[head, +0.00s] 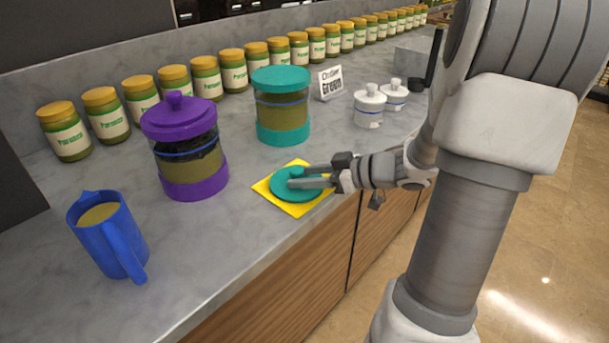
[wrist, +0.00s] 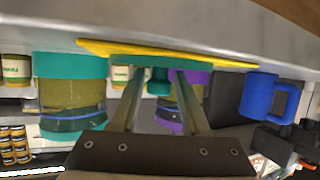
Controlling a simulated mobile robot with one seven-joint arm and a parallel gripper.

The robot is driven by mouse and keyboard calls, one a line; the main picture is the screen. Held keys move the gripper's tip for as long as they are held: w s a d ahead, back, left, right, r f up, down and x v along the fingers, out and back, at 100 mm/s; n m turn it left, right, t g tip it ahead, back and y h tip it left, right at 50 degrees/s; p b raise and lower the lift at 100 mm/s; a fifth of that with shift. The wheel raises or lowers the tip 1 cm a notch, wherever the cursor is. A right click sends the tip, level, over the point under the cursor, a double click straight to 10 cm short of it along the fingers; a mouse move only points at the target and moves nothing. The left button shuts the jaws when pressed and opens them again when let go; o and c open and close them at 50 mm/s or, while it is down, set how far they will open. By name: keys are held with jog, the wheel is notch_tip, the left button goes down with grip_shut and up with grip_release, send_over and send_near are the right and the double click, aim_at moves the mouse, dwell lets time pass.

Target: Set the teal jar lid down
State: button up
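The teal jar lid (head: 283,192) lies flat on a yellow square mat (head: 304,209) near the counter's front edge. In the wrist view, which is upside down, the lid's knob (wrist: 158,82) shows between my fingers, against the yellow mat (wrist: 215,58). My gripper (head: 296,177) reaches in from the right, low over the lid. Its two fingers (wrist: 158,75) stand apart on either side of the knob, with a visible gap. The teal jar (head: 282,107) stands behind the mat, with no knobbed lid on it.
A purple lidded jar (head: 188,150) stands left of the mat, and a blue pitcher (head: 107,238) stands front left. White canisters (head: 369,107) and a small sign (head: 330,83) are at the back right. A row of yellow-lidded jars (head: 206,77) lines the wall.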

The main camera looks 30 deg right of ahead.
jog(key=shift+o, duration=1.3)
jog(key=shift+r, duration=0.1)
jog(key=shift+s+d+r, duration=0.2)
jog(key=shift+r, duration=0.05)
jog(key=p+v, duration=0.3)
jog(key=v, duration=0.8)
jog(key=shift+s+d, duration=0.15)
jog(key=shift+s, duration=0.05)
